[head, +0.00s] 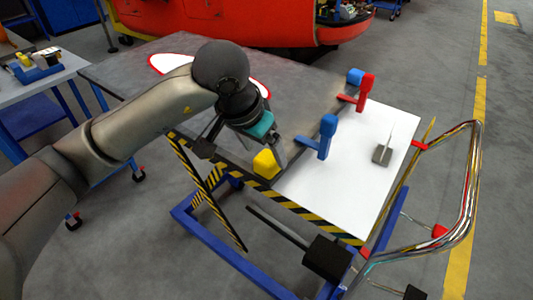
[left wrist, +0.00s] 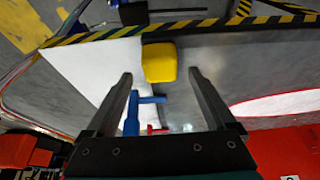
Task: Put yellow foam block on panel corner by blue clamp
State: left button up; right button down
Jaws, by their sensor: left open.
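The yellow foam block (head: 266,163) sits at the striped near edge of the panel (head: 190,55), by the seam between its grey and white parts. It also shows in the left wrist view (left wrist: 159,62). The near blue clamp (head: 326,137) stands to its right on that seam, and shows in the left wrist view (left wrist: 133,115). My left gripper (head: 245,157) is open and close to the block. In the left wrist view its fingertips (left wrist: 160,74) are apart, one to each side of the block, with gaps. I see no finger touching it. My right gripper is not in view.
A grey block with a thin upright piece (head: 383,154) is on the white part. A chrome rail (head: 472,180) curves at the right. A side table (head: 65,65) stands at the left.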

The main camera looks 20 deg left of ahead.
pick_arm(q)
jog(key=p+v, duration=0.1)
jog(key=v, duration=0.8)
jog(key=shift+w, duration=0.1)
dwell(1.1)
